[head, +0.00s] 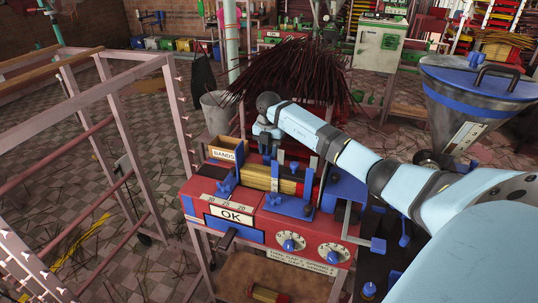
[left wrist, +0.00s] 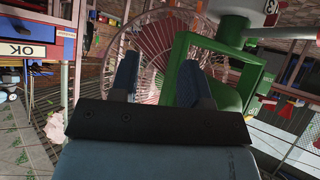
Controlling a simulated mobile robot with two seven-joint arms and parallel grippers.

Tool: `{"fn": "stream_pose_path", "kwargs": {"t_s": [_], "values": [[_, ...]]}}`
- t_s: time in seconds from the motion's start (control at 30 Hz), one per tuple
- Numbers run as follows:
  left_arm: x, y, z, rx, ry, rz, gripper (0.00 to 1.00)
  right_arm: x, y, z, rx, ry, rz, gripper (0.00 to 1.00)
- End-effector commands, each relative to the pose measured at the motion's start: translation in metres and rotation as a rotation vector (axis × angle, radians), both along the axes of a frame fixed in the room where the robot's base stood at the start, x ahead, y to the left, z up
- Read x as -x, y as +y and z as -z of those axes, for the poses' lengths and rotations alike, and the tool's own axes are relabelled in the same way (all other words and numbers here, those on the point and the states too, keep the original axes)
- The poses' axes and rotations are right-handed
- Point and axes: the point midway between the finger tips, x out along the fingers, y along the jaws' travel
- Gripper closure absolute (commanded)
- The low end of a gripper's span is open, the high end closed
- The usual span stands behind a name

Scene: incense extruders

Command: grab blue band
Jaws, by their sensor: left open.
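No separate blue band can be made out. A wooden box with a "BANDS" label (head: 224,154) stands at the back left of the red and blue machine (head: 247,222); its contents cannot be made out. My right gripper (head: 267,152) points down beside this box, to its right, above the back of the machine. It is too small and dark to tell if its jaws are apart. A bundle of yellowish sticks (head: 258,180) lies across the blue holders in front of it. My left gripper (left wrist: 160,78) is open and empty in the left wrist view; the head view does not show it.
A pink metal rack (head: 124,122) stands at the left. A grey bin (head: 218,112) and dark red incense sticks (head: 290,75) are behind the machine. A steel hopper (head: 474,95) is at the right. In the left wrist view, a green frame (left wrist: 180,60) and wire fan guard (left wrist: 150,45) lie beyond the fingers.

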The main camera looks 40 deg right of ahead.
Motion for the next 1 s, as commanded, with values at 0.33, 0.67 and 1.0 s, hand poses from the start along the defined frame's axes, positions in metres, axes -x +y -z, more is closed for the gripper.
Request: {"fn": "stream_pose_path", "kwargs": {"t_s": [0.33, 0.67, 1.0], "values": [[0.000, -0.001, 0.000, 0.002, -0.001, 0.000, 0.57, 0.000, 0.000, -0.001, 0.001, 0.000, 0.001, 0.98], [0.001, 0.003, 0.001, -0.010, 0.000, 0.008, 0.57, 0.000, -0.001, -0.005, 0.000, -0.001, 0.001, 0.98], [0.001, 0.002, 0.000, -0.010, 0.000, 0.008, 0.57, -0.001, -0.002, -0.054, 0.003, -0.005, 0.001, 0.98]]}}
